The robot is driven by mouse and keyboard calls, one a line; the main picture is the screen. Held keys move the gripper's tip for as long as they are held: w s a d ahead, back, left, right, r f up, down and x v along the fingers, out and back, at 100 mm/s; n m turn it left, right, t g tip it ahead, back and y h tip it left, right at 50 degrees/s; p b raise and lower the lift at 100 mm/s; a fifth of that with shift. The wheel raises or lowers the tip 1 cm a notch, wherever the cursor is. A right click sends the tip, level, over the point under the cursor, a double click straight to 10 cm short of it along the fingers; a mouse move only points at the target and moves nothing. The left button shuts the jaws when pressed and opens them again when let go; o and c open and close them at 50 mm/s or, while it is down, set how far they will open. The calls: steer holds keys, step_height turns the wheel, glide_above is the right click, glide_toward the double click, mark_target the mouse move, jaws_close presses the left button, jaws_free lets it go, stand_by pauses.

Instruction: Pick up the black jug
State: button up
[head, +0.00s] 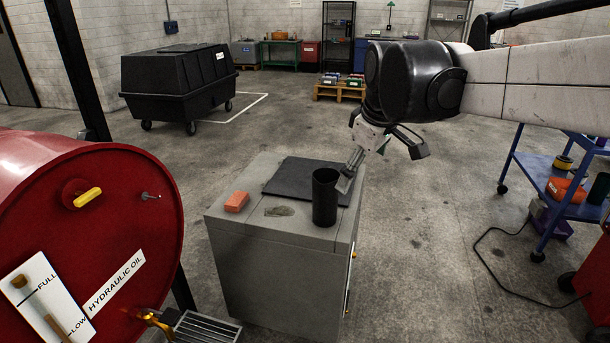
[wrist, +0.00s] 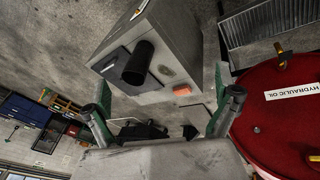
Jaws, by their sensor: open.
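The black jug (head: 325,197) is a dark, upright cylinder near the front right part of the grey cabinet's top. It also shows in the wrist view (wrist: 138,63), above the space between my fingers. My gripper (head: 384,165) is open and empty, to the right of the jug in the head view. One finger appears close to the jug's upper right side, but I cannot tell whether they touch. In the wrist view my gripper's two fingers (wrist: 165,112) are spread wide, with nothing between them.
The grey cabinet (head: 270,265) also bears an orange block (head: 236,202) and a flat black mat (head: 301,180). A red hydraulic oil drum (head: 150,215) stands at left. A blue cart (head: 541,198) is at right. Open floor lies between cabinet and cart.

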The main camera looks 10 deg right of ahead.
steer(key=w+r+n+p, duration=0.1)
steer(key=w+r+n, duration=0.15)
steer(key=w, duration=0.65)
steer(key=n+g+p, duration=0.4)
steer(key=n, duration=0.7)
glide_above(327, 195)
steer(key=w+d, duration=0.1)
steer(key=w, duration=0.4)
step_height(327, 195, down, 13)
steer(key=shift+n, duration=0.35)
step_height(327, 195, down, 15)
steer(key=shift+r+p, duration=0.1)
steer(key=shift+p, duration=0.4)
steer(key=shift+s, duration=0.1)
steer(key=shift+c, duration=0.5)
steer(key=c, duration=1.8)
